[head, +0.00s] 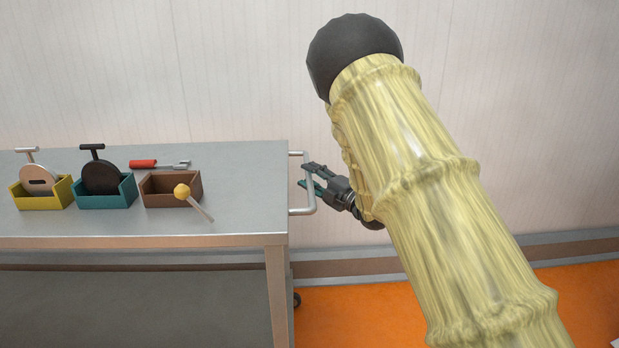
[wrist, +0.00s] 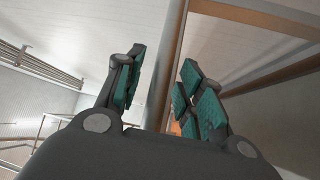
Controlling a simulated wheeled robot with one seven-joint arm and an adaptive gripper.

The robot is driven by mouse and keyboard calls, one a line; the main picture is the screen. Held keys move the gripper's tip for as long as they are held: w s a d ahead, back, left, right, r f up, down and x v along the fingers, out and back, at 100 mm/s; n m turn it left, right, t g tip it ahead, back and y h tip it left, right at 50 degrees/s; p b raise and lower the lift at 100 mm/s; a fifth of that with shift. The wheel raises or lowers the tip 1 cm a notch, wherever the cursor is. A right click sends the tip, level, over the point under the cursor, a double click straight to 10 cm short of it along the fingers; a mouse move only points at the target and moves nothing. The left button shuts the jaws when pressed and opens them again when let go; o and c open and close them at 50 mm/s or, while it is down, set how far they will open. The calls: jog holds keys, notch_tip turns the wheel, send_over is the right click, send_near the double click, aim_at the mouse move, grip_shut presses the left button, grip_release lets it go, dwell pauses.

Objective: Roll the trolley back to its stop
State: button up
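The trolley (head: 236,222) stands at the left of the head view, with a grey metal top and a pale handle (head: 301,211) on its right end. My gripper (head: 307,176) is at this handle, its teal-padded fingers reaching across the handle's upright bar. In the wrist view my gripper (wrist: 158,90) has its fingers clearly apart, with a grey upright strip between them. I cannot tell whether either finger touches the handle. The trolley's stop cannot be made out.
On the trolley top are a yellow bin (head: 42,200), a teal bin (head: 103,201) and a brown bin (head: 168,198), holding tools. A red-handled tool (head: 145,164) lies behind them. A pale wall (head: 240,80) stands behind. Orange floor (head: 350,318) is clear right of the trolley.

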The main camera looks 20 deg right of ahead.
jog(key=shift+a, duration=0.25)
jog(key=v, duration=1.2)
jog(key=shift+w, duration=0.1)
